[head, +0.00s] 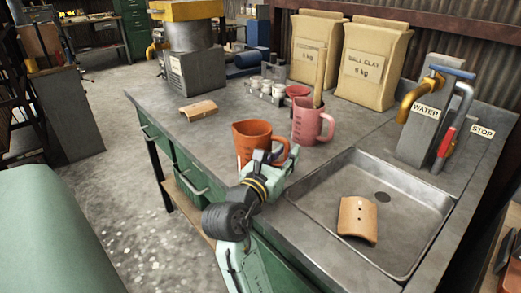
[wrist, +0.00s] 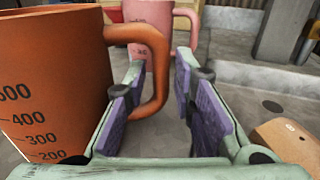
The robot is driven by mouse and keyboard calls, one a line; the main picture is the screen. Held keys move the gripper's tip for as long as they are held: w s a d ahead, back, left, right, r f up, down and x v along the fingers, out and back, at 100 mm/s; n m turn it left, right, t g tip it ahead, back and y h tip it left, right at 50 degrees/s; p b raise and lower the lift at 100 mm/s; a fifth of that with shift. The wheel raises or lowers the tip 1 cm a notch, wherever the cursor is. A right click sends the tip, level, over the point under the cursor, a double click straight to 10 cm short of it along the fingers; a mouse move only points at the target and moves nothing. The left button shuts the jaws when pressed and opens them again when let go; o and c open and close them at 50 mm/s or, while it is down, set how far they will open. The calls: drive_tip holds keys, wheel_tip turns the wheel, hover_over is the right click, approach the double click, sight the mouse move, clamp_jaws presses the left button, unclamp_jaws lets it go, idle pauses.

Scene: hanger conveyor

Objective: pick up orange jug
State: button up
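The orange jug (head: 252,141) stands upright on the metal worktop, left of the sink, with its handle to the right. In the wrist view the jug (wrist: 50,85) fills the left side, with dark measuring marks on its wall. My gripper (head: 277,160) is at the handle side of the jug. In the wrist view my gripper (wrist: 160,65) is open, with purple-padded fingers on both sides of the orange handle. The handle is nearer the left finger, with a clear gap to the right finger. Whether the left finger touches it, I cannot tell.
A pink jug (head: 306,124) holding a wooden stick stands just behind the orange jug. The sink (head: 400,245) holds a curved tan tile (head: 357,219). Another tile (head: 198,110) lies at left. Taps (head: 425,110) and clay bags (head: 371,65) stand behind.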

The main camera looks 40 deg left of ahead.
drive_tip(key=shift+w+a, duration=0.1)
drive_tip(key=shift+w, duration=0.35)
clamp_jaws()
idle(0.7)
